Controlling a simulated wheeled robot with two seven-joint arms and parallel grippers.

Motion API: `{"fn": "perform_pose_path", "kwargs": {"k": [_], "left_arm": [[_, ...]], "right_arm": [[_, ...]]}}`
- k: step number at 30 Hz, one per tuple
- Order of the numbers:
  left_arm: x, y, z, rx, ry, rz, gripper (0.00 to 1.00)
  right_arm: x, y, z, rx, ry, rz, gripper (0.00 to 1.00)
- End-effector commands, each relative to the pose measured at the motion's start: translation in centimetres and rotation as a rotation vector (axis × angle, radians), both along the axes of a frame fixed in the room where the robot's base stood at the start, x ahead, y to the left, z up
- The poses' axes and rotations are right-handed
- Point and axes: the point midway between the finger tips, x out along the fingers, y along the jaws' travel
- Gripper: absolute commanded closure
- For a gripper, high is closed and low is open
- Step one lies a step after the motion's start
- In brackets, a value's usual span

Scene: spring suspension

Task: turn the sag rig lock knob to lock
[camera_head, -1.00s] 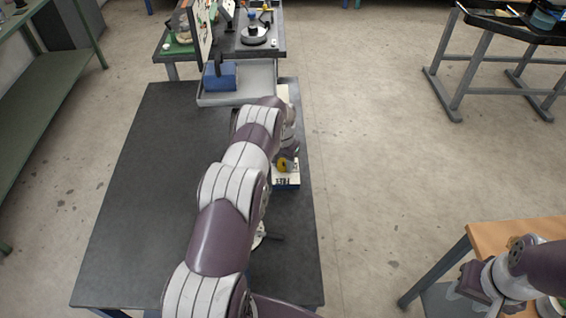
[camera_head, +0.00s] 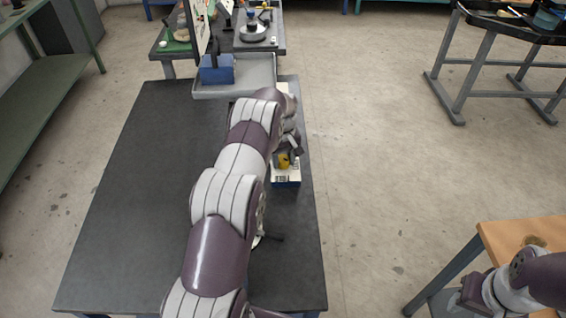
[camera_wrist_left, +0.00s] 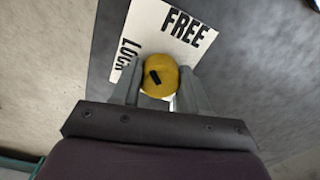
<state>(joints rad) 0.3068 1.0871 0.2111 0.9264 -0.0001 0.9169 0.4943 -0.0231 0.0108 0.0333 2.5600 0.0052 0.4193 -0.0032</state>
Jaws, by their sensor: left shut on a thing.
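The yellow lock knob (camera_head: 284,160) sits on the rig's white label plate (camera_head: 286,177) near the right edge of the dark table. In the left wrist view the knob (camera_wrist_left: 160,76) has a short black mark slanting toward upper left, roughly toward the LOCK side. The plate (camera_wrist_left: 150,35) reads FREE at upper right and LOCK at left. My left gripper (camera_wrist_left: 160,92) is shut on the knob, one grey finger on each side. In the head view my left arm hides much of the rig. My right gripper (camera_head: 472,296) is at lower right, its fingers unclear.
The dark table (camera_head: 150,190) is bare left of my arm. A grey tray (camera_head: 262,75) with a blue box (camera_head: 217,69) stands at its far end. A wooden-topped table (camera_head: 515,236) is at lower right, beside my right arm. Open floor lies between.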

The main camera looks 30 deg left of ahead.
Motion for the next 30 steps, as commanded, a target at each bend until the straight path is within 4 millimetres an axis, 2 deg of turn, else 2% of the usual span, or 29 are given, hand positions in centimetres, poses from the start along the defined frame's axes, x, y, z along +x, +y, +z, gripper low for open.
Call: {"fn": "perform_pose_path", "kwargs": {"k": [6, 18, 30], "left_arm": [[0.0, 0.0, -0.2, 0.0, 0.0, 0.2, 0.86], [0.1, 0.0, 0.0, 0.0, 0.0, 0.538, 0.86], [0.1, -0.1, 0.1, 0.0, -0.001, 0.717, 0.86]], "right_arm": [[0.0, 0.0, -1.1, 0.0, 0.0, 0.0, 0.57], [0.0, 0.0, -2.0, 0.0, 0.0, 0.0, 0.57], [0.0, 0.0, -2.3, 0.0, 0.0, 0.0, 0.57]]}}
